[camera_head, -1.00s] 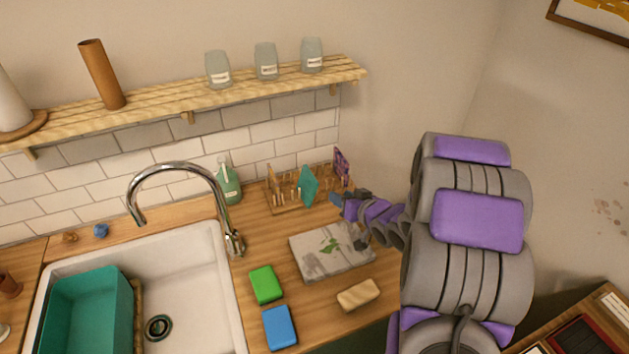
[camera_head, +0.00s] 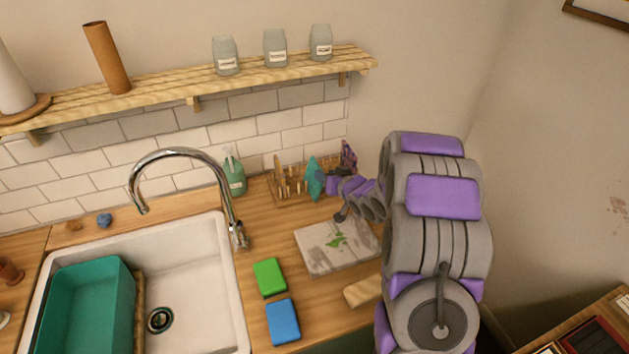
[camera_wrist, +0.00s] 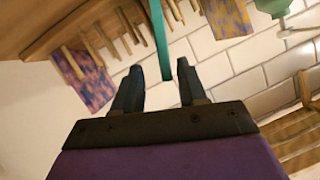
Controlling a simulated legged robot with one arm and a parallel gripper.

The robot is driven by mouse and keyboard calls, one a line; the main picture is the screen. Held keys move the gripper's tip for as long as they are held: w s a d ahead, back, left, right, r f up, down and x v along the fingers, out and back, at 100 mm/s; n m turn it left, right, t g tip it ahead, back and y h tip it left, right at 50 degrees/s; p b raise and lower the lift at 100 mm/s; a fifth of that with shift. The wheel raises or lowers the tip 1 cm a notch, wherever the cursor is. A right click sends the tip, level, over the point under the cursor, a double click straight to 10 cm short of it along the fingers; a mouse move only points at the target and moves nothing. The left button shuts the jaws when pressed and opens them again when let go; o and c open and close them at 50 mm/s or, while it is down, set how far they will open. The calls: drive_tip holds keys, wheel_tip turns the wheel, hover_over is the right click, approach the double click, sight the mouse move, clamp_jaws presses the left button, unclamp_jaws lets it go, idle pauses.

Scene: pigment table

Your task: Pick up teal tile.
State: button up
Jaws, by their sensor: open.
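The teal tile (camera_head: 315,178) stands upright in a wooden rack (camera_head: 285,189) at the back of the counter. In the wrist view the teal tile (camera_wrist: 159,38) shows edge-on as a narrow strip, its lower end near the gap between my fingertips. My gripper (camera_wrist: 158,78) is open, with one finger on each side of that strip's line. I cannot tell whether a finger touches the tile.
Patterned tiles stand in the rack, one at its right end (camera_head: 348,157). A green soap bottle (camera_head: 234,176) is left of the rack. A stained cloth-like slab (camera_head: 322,256), a green sponge (camera_head: 269,277) and a blue sponge (camera_head: 283,321) lie in front. The shelf (camera_head: 200,88) hangs above.

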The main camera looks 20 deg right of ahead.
sight(314, 179)
drive_tip(key=b+x, duration=0.1)
drive_tip(key=x, duration=0.1)
drive_tip(key=a+x, duration=0.1)
drive_tip(key=x, duration=0.1)
drive_tip(key=shift+w+b, duration=0.2)
drive_tip(key=shift+b, duration=0.15)
drive_tip(key=shift+w+f, duration=0.15)
drive_tip(key=shift+w, duration=0.15)
drive_tip(key=shift+d, duration=0.1)
drive_tip(key=shift+c, duration=0.2)
clamp_jaws()
